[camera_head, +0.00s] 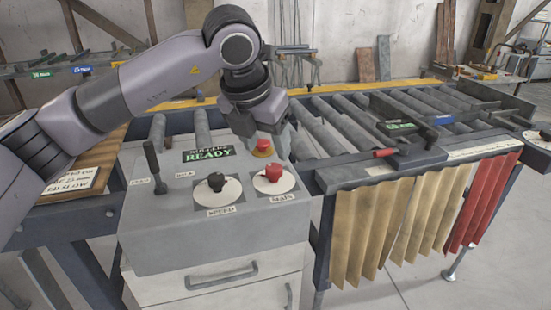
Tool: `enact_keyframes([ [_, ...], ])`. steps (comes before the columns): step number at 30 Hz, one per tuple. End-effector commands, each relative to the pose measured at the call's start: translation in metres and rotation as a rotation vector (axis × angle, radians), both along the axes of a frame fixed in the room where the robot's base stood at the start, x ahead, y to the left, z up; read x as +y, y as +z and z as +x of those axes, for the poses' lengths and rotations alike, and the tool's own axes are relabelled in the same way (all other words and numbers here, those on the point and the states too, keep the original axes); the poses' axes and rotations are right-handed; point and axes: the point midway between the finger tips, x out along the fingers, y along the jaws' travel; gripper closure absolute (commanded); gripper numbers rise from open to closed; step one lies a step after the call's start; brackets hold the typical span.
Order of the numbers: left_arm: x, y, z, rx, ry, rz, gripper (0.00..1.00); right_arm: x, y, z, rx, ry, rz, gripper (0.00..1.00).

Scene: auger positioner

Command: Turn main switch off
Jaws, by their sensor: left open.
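The red main switch knob (274,174) sits on a white round dial labelled MAIN, on the right part of the grey control box (150,240). My left gripper (268,142) hangs over the back right of the box, above and behind the main switch. It is open, and its fingers point down near a red and yellow button (263,148). It is apart from the main switch; whether it touches the button I cannot tell. My right gripper is not in view.
A black speed knob (216,182) is left of the main switch. A black lever (153,165) stands at the box's left. A green READY display (207,154) lies behind the knobs. A roller conveyor (350,125) with hanging strips extends right.

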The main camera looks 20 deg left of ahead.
Motion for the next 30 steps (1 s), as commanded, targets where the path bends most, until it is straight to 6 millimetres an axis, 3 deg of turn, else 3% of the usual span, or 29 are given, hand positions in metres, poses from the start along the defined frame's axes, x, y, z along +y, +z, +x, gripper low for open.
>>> enact_keyframes([
  [10, -0.005, -0.047, 0.018, 0.006, -0.003, -0.003, 0.41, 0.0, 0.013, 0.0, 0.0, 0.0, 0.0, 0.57],
  [21, -0.006, -0.056, 0.022, 0.002, -0.006, -0.004, 0.41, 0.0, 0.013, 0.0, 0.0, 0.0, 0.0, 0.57],
  [22, -0.006, -0.056, 0.022, 0.002, -0.006, -0.004, 0.44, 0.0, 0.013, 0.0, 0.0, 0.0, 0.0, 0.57],
  [27, -0.006, -0.056, 0.021, 0.002, -0.005, -0.005, 0.95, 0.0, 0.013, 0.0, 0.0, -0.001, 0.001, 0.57],
  [30, -0.006, -0.055, 0.021, 0.002, -0.006, -0.005, 0.95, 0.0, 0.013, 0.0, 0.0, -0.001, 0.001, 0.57],
])
